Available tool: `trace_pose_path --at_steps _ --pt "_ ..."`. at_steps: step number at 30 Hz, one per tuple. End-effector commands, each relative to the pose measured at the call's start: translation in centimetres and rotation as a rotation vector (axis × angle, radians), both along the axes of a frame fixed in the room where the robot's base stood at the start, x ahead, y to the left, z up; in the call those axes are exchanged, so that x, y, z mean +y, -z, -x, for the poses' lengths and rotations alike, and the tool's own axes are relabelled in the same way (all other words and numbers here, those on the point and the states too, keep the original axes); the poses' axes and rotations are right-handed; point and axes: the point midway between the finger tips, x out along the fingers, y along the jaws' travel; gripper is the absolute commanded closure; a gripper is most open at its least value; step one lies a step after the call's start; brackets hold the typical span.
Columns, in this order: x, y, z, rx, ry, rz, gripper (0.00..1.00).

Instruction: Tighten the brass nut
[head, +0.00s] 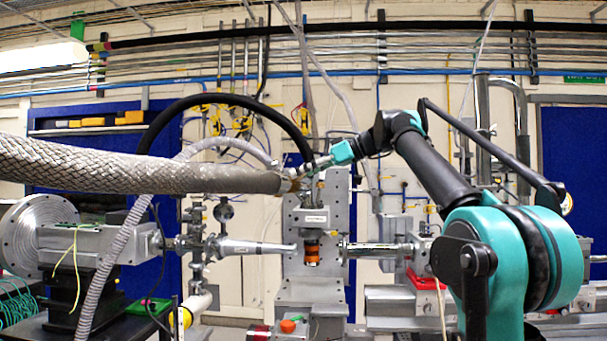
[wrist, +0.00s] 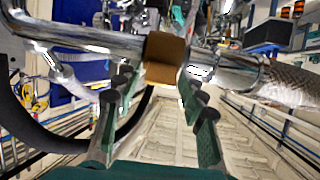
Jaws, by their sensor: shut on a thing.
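The brass nut (wrist: 166,58) shows in the wrist view as a brown block-like fitting on a metal pipe, between the tips of my gripper (wrist: 158,78). My gripper is shut on the nut, with a finger on each side. In the head view my gripper (head: 304,171) reaches in from the right to the end of the thick braided hose (head: 130,167). The nut (head: 289,184) is small there and partly hidden by the fingers. The braided hose also shows at the right of the wrist view (wrist: 292,82).
A black curved hose (head: 228,98) arches close behind the braided hose. A grey corrugated hose (head: 122,245) hangs at the left. Below my gripper stand a metal beamline pipe (head: 250,247) and an upright block with an orange-banded part (head: 312,252). Blue panels and wall pipes lie behind.

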Motion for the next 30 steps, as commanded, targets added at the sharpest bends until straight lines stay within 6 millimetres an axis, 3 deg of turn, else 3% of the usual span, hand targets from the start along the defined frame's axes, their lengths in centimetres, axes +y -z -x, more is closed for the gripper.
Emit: trace_pose_path --at_steps 16,17,18,30 --pt "-0.2 0.22 0.08 -0.017 0.004 -0.06 0.88" --pt "-0.2 0.22 0.08 -0.017 0.004 -0.06 0.57" --pt "-0.2 0.22 0.08 -0.017 0.004 -0.06 0.52" --pt "-0.71 0.07 0.16 -0.016 0.005 -0.059 0.5"
